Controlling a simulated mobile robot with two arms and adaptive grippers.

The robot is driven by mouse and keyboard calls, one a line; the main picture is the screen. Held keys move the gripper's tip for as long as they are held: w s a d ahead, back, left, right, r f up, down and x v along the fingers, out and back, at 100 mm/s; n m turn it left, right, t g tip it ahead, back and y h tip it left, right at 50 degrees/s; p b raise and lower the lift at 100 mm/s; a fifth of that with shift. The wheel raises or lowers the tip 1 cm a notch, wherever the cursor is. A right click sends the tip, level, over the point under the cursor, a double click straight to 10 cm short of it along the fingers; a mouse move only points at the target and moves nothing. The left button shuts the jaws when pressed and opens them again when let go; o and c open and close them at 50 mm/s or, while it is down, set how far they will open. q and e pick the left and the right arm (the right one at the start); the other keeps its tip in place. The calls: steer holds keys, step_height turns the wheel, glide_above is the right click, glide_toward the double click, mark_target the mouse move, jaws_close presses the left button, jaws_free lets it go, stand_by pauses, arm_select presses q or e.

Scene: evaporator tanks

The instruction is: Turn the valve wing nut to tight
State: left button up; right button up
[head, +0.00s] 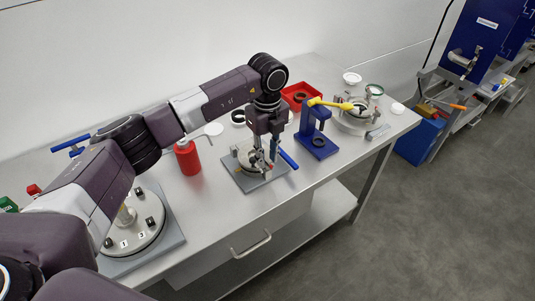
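A small valve assembly stands on a grey square base plate (240,179) on the bench. A blue lever handle (288,158) sticks out at its right side. My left gripper (267,156) points down over the assembly, its fingers at or very near the fittings there. The gripper and arm cover part of the assembly. The wing nut is too small and too hidden to make out, so I cannot tell whether the fingers touch it. The finger gap is not clear either. My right gripper is not in view.
A blue press with a yellow handle (318,136) stands close to the right of the plate. A red bottle (188,158) stands to its left, and a red tray (300,96) lies behind. A round numbered dial plate (146,240) is at front left. The bench's front edge is near.

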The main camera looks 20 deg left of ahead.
arm_select(q)
steer(key=shift+f, duration=0.45)
steer(key=shift+c, duration=0.7)
jaws_close()
